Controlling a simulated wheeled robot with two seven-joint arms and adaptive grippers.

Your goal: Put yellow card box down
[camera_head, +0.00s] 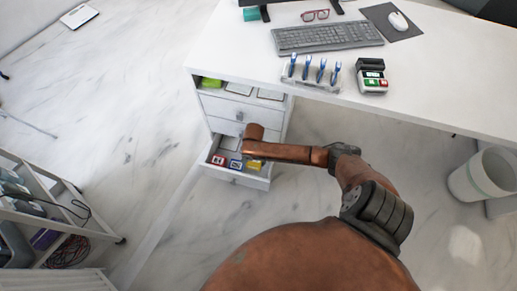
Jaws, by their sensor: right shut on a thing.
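The yellow card box (255,164) is at the right side of the open lower drawer (251,182) of the white desk unit. My right arm reaches over the drawer from the right. My right gripper (250,157) points down there and is shut on the yellow card box; its fingers are mostly hidden by the arm above. I cannot tell whether the box touches the drawer floor. A blue box (235,164) lies just left of it, and a red box (218,161) lies further left in the drawer. My left gripper is not in view.
On the white desk (440,75) are a keyboard (327,37), a stand with blue-tipped tools (310,74) and a card terminal (371,76). A cart (50,205) stands at left, a white bin (484,174) at right. The marble floor between cart and drawer is clear.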

